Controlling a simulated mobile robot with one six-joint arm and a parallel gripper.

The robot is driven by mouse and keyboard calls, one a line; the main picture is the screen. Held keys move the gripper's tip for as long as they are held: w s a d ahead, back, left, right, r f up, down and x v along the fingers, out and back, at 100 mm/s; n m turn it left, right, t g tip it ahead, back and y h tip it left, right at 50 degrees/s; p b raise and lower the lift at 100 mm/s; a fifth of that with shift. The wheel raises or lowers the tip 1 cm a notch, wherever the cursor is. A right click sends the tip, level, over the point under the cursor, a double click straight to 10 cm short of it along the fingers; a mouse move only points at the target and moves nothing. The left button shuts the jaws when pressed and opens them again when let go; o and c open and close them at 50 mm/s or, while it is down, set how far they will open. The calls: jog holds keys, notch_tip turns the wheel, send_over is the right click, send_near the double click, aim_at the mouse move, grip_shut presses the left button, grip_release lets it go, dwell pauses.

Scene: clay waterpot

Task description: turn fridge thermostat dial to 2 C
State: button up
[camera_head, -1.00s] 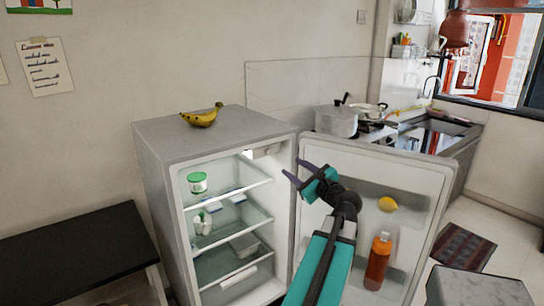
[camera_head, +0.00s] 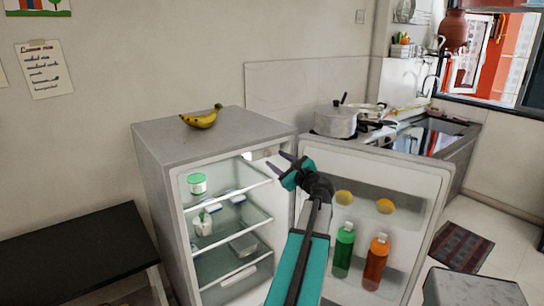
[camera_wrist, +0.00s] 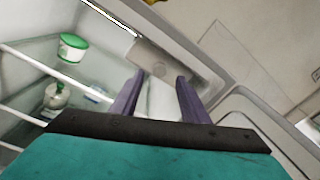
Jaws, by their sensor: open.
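The fridge (camera_head: 163,200) stands open, its door (camera_head: 425,190) swung out to the right. In the wrist view, a pale housing (camera_wrist: 185,62) sits at the top of the fridge interior, with a faint round dial (camera_wrist: 158,68) on it. I cannot read its markings or setting. My gripper (camera_head: 277,161) is at the upper right of the fridge opening, in front of the housing. In the wrist view the two purple fingers (camera_wrist: 160,77) are apart, with nothing between them. The dial appears just beyond their tips; I cannot tell whether they touch it.
A green-lidded tub (camera_head: 198,184) and a white bottle (camera_head: 203,222) stand on the fridge shelves. Door shelves hold two yellow fruits, a green bottle (camera_head: 343,250) and an orange bottle (camera_head: 376,262). Bananas (camera_head: 202,118) lie on top. A black-topped table (camera_head: 75,250) stands left.

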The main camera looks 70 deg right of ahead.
aim_at(269, 155)
jog(key=shift+p+x, duration=0.35)
jog(key=shift+x, duration=1.6)
grip_shut()
